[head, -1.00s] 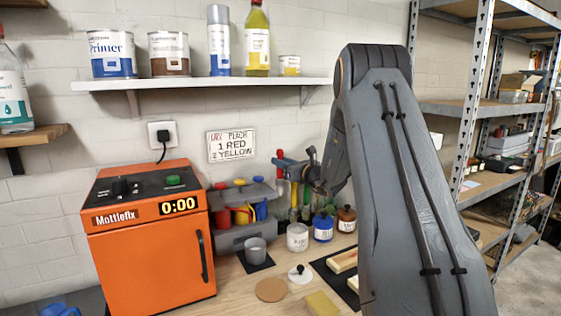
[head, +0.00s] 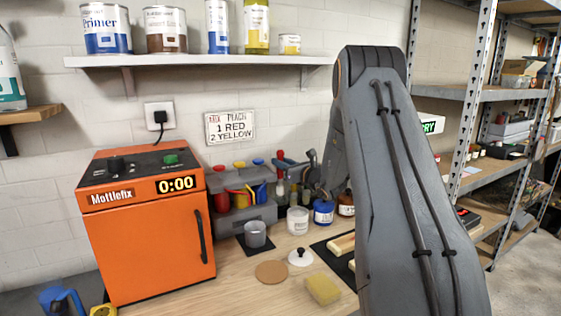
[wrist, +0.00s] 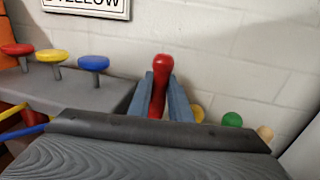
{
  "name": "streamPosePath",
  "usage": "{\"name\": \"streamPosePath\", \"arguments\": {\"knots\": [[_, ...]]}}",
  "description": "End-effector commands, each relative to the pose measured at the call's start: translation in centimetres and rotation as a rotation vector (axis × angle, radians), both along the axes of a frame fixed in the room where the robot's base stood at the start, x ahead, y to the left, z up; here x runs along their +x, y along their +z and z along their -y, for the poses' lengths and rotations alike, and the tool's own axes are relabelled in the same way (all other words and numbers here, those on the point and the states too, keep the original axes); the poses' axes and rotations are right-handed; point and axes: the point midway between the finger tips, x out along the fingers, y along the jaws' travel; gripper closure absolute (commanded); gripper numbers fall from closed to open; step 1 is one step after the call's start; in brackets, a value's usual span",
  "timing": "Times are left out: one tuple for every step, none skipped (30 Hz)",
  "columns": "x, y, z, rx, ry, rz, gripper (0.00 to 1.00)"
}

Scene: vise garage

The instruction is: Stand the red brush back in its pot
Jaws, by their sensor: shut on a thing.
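My gripper (head: 284,163) is shut on the red brush (head: 281,156), near the back wall. In the wrist view, the brush's red handle (wrist: 161,80) stands roughly upright between the two blue-grey fingers. The brush's lower part is hidden by my gripper in that view. Several other brushes with green and yellow ends (head: 293,197) stand just below and behind my gripper. Their pot is mostly hidden, and I cannot tell whether the red brush's lower end is inside it.
A grey cup (head: 255,235), white tin (head: 298,221) and blue jar (head: 323,213) stand in front. A grey rack (head: 233,220) with coloured knobs is left of my gripper, beside the orange oven (head: 145,235). A sponge (head: 322,289) lies nearer on the bench.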

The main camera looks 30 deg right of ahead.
Motion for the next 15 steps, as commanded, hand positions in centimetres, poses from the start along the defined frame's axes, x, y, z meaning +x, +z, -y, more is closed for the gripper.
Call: {"name": "streamPosePath", "arguments": {"knots": [[0.0,-0.6,0.0,0.000,0.000,0.000,1.00],[0.1,-0.8,0.0,0.000,0.000,0.000,1.00],[0.0,-1.1,0.0,0.000,0.000,0.000,1.00],[0.0,-1.3,0.0,0.001,0.000,0.000,1.00],[0.0,-1.5,0.0,0.001,0.000,0.000,1.00],[0.0,-1.8,0.0,0.001,0.000,0.000,1.00],[0.0,-2.0,0.0,0.001,0.000,0.000,1.00],[0.0,-2.2,0.0,0.001,0.000,0.000,1.00],[0.0,-2.5,0.0,0.001,0.000,0.000,1.00],[0.0,-2.7,0.0,0.001,0.000,0.000,1.00],[0.0,-3.0,0.0,0.002,0.000,0.000,1.00],[0.0,-3.2,0.0,0.002,0.000,0.000,1.00],[0.0,-3.4,0.0,0.001,0.000,0.000,1.00],[0.0,-3.6,0.0,0.001,0.000,0.000,1.00],[0.0,-3.8,0.0,0.001,0.000,0.000,1.00]]}}
